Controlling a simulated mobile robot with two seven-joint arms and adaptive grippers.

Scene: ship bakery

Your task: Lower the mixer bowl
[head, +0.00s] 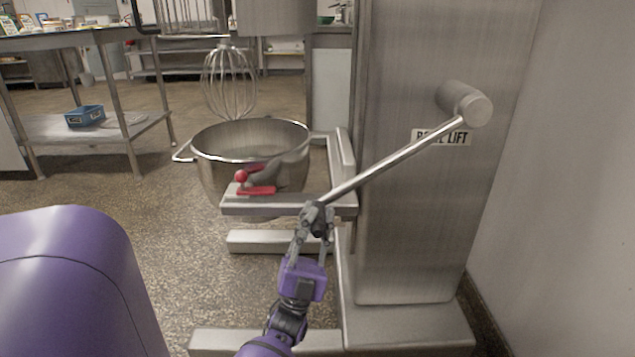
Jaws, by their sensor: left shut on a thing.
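The steel mixer bowl (215,172) sits in its cradle arms (290,206) in front of the mixer column. The whisk (229,82) hangs above the bowl, its lower end near the rim. A long lift lever (395,158) slants down to the left from a round hub (465,104) beside a "BOWL LIFT" label. My left gripper (317,222) is shut on the dark grip at the lever's lower end, beside the cradle arm. The grip is mostly hidden by the fingers. A red-knobbed clamp (255,188) is on the cradle. My right gripper is not in view.
The mixer column (400,230) and its base (410,330) stand close on the right, with a wall (575,180) beyond. A steel table (60,42) with a blue box (85,116) on its lower shelf stands at left. Floor between is clear.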

